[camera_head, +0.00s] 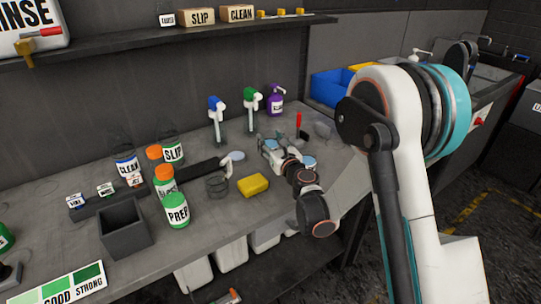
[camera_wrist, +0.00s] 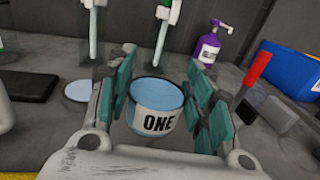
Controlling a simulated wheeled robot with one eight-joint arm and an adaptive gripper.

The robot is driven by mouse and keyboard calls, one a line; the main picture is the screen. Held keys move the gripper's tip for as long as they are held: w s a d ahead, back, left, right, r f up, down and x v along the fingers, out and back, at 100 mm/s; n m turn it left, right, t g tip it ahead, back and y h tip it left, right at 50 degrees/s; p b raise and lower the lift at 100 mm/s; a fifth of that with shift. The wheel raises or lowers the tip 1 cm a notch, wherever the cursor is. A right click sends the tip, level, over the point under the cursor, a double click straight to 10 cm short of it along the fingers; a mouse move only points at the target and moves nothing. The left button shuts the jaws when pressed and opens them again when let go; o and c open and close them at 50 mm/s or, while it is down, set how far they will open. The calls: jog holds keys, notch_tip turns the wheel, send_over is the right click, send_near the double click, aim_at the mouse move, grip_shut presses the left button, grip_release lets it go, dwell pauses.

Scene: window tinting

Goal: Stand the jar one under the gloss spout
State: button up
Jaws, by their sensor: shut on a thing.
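The jar one (camera_wrist: 152,123) is a clear jar of light blue liquid with a white label reading ONE. It sits upright between the green-padded fingers of my gripper (camera_wrist: 160,72), which is shut on it. In the head view my gripper (camera_head: 272,150) is low over the bench, in front of the dispensers. A blue-headed spout (camera_head: 216,106) and a green-headed spout (camera_head: 250,96) stand behind it. Both spout columns show beyond the jar in the wrist view. I cannot read which spout is gloss.
A purple pump bottle (camera_head: 276,100) stands back right, with a red-handled tool (camera_head: 299,122) nearer. A yellow sponge (camera_head: 253,185), a PREP bottle (camera_head: 176,211) and a grey open box (camera_head: 123,230) are left of my gripper. A blue bin (camera_head: 329,86) is at right.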

notch_tip(320, 180, down, 4)
jog(key=shift+f+b, duration=0.15)
jog(key=shift+b, duration=0.7)
jog(key=o, duration=1.1)
